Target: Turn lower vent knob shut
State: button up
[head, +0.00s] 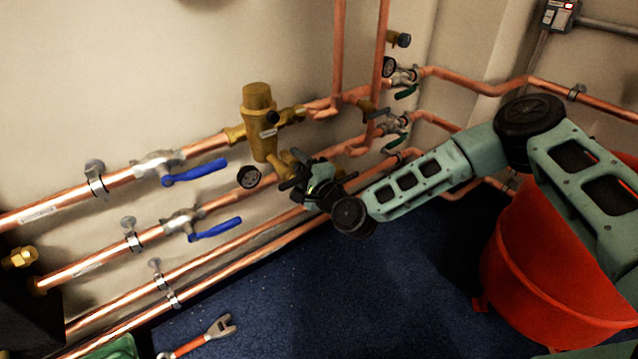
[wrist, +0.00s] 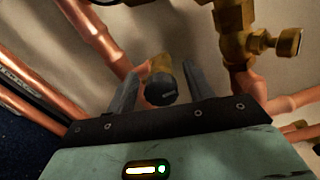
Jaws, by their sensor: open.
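In the wrist view a black round knob (wrist: 160,89) sits on a short brass fitting (wrist: 162,66) that comes off a copper pipe. My gripper (wrist: 162,74) is open, with one finger on each side of the knob. A gap shows between the knob and each finger, so I see no grip on it. In the head view my gripper (head: 308,188) is at the lower copper pipe, just below the large brass valve (head: 260,140). It hides the knob there. I cannot tell from these views how far the knob is turned.
Copper pipes run along the wall. Two blue lever handles (head: 196,173) (head: 216,229) stick out left of my gripper, and a round gauge (head: 248,177) is close to it. A red bucket (head: 540,270) stands right. A red-handled wrench (head: 203,338) lies on the blue floor (head: 290,300).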

jog(key=p+v, duration=0.4)
jog(key=v, duration=1.2)
jog(key=shift+d, duration=0.15)
jog(key=shift+s, duration=0.1)
jog(key=s+a+r+n+g, duration=0.2)
jog(key=s+a+n+g, duration=0.35)
jog(key=n+g, duration=0.7)
jog(key=s+d+r+n+g+h, duration=0.1)
jog(key=s+d+r+n+h, duration=0.45)
jog(key=s+r, duration=0.4)
jog(key=s+d+r+n+g+h, duration=0.2)
jog(key=s+d+r+n+h, duration=0.2)
jog(key=s+d+r, duration=0.55)
notch_tip(320, 180, up, 35)
jog(key=a+p, duration=0.2)
jog(key=p, duration=3.5)
jog(key=shift+s+a, duration=0.25)
jog(key=shift+s, duration=0.25)
